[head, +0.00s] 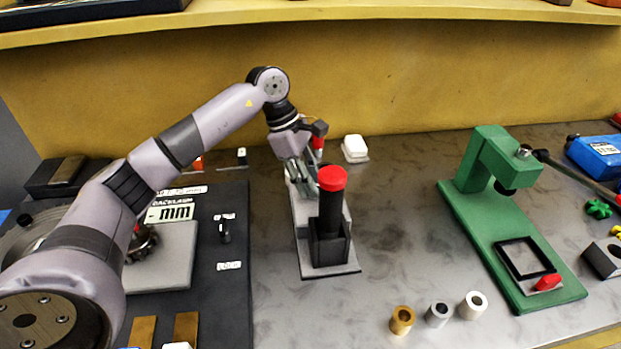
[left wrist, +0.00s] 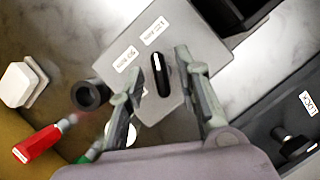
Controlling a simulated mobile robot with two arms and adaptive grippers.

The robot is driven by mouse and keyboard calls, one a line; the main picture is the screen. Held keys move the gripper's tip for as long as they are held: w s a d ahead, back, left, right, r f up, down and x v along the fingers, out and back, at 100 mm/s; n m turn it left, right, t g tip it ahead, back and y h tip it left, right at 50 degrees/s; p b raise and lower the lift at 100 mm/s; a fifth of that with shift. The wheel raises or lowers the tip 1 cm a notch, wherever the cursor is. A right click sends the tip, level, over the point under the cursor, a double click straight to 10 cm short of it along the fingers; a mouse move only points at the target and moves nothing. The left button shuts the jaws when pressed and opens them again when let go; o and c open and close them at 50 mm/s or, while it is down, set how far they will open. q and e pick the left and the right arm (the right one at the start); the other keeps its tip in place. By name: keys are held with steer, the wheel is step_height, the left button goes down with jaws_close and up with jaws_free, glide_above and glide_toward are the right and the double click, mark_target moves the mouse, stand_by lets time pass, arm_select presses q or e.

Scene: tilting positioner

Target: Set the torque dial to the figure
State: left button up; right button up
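A black elongated knob (left wrist: 161,76) with a white pointer line, apparently the torque dial, sits on a grey panel (left wrist: 140,38) in the left wrist view. In the head view, my left gripper (head: 302,180) reaches down over the grey base (head: 303,212) behind a black post with a red cap (head: 332,179), and the dial is hidden. My right gripper is out of view.
A green press (head: 470,205) with a long lever stands at right. Gold, grey and white rings (head: 402,320) lie at the front. A dark board with a gauge label (head: 170,212) is under my left arm. A white block (head: 354,148) sits behind. The bench between post and press is clear.

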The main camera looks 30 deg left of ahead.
arm_select(q)
steer(key=shift+r, duration=0.1)
steer(key=v, duration=0.5)
steer(key=shift+a, duration=0.3)
steer(key=s+a, duration=0.1)
steer(key=a, duration=1)
steer(key=shift+s+a, duration=0.15)
steer(key=shift+s, duration=0.05)
